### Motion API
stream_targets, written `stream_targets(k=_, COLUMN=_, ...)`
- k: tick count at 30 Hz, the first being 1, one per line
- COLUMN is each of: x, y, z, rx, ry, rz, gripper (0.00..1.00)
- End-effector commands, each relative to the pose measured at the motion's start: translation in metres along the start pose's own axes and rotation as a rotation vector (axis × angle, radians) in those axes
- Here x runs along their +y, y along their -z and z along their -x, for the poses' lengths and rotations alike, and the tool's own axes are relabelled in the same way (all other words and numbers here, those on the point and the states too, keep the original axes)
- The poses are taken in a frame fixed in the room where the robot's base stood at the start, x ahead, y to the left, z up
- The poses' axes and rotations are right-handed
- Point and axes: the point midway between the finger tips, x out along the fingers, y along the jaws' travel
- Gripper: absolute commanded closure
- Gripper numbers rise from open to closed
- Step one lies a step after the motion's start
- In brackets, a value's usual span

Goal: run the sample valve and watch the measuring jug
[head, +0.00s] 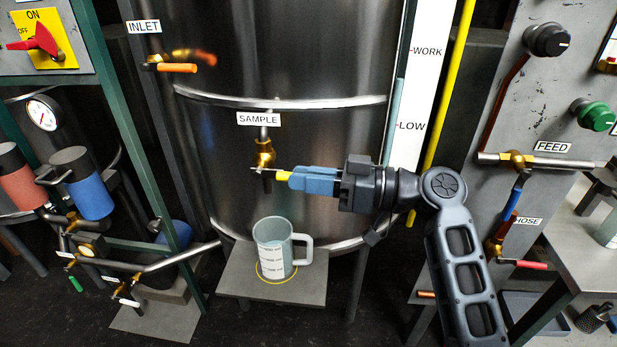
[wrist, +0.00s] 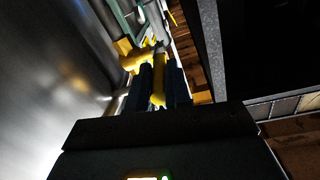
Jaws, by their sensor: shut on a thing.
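The brass sample valve (head: 264,155) sticks out of the steel tank under the SAMPLE label (head: 258,119). Its yellow lever (head: 283,176) points right, crosswise to the downward spout. My gripper (head: 292,178) comes from the right and is shut on this lever. In the wrist view the lever (wrist: 158,88) shows between my dark fingers. The translucent measuring jug (head: 272,250) stands upright below the spout, handle to the right, with graduation marks on its side. I see no clear stream from the spout, and cannot tell the jug's level.
The jug stands on a grey stand (head: 232,283) with a yellow ring around its base. Left are the INLET valve with an orange lever (head: 178,68) and a green frame post (head: 121,110). Right are the level gauge (head: 421,95), a yellow pole (head: 446,95) and the FEED valve (head: 516,160).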

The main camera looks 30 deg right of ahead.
Motion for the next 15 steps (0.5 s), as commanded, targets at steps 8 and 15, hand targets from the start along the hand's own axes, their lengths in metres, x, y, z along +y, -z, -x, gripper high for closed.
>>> stream_targets(k=8, x=-0.003, y=0.018, z=-0.001, rx=-0.099, ry=-0.020, rz=0.014, gripper=1.00)
stream_targets(k=15, x=-0.007, y=0.034, z=-0.005, rx=-0.293, ry=-0.057, rz=0.027, gripper=1.00)
